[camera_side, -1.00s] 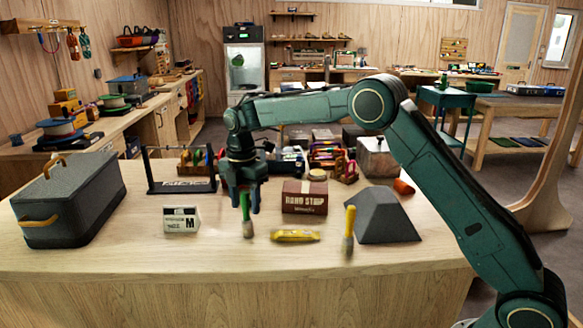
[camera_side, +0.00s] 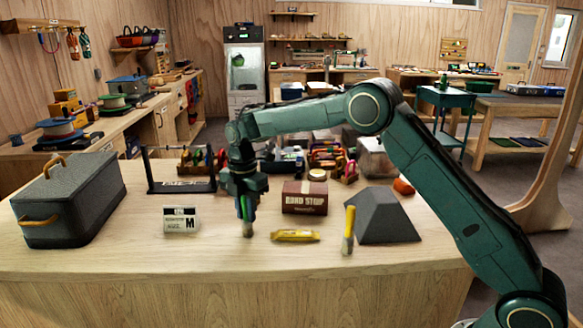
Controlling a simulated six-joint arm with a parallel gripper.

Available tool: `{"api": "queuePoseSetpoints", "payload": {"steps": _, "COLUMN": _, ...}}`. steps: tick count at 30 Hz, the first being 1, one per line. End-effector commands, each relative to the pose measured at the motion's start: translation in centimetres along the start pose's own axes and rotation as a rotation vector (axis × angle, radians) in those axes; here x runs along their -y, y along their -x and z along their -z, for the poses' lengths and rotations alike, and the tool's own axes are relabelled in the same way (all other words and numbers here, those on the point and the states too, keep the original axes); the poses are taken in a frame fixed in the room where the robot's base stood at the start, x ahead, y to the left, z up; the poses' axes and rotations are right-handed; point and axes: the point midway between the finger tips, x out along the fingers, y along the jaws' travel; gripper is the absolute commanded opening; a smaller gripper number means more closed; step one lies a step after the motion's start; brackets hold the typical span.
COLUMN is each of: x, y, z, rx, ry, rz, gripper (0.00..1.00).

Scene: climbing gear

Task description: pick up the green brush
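The green brush (camera_side: 248,228) stands upright on the wooden table, its pale bristle end down and its green handle up. My gripper (camera_side: 246,212) points straight down over it, with its fingers around the handle. The upper part of the handle is hidden by the fingers. I cannot tell whether the fingers press on the handle or only surround it. A second brush, with a yellow handle (camera_side: 349,222), stands upright to the right.
A white card marked M (camera_side: 181,220) is left of the brush. A yellow packet (camera_side: 295,235) and a brown box (camera_side: 305,197) are to its right, with a grey block (camera_side: 386,217) beyond. A grey case (camera_side: 70,200) stands far left. The front table strip is clear.

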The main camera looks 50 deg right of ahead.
Motion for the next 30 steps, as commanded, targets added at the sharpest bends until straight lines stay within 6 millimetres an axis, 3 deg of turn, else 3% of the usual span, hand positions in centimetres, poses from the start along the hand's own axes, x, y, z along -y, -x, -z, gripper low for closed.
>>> {"api": "queuePoseSetpoints", "payload": {"steps": 17, "x": 0.0, "y": 0.3, "z": 0.0, "rx": 0.000, "ry": 0.000, "rz": 0.000, "gripper": 0.00}}
{"api": "queuePoseSetpoints", "payload": {"steps": 23, "x": -0.1, "y": 1.9, "z": 0.0, "rx": 0.000, "ry": 0.000, "rz": -0.002, "gripper": 0.00}}
{"api": "queuePoseSetpoints", "payload": {"steps": 30, "x": -0.1, "y": 5.7, "z": 0.0, "rx": 0.001, "ry": 0.000, "rz": -0.005, "gripper": 0.00}}
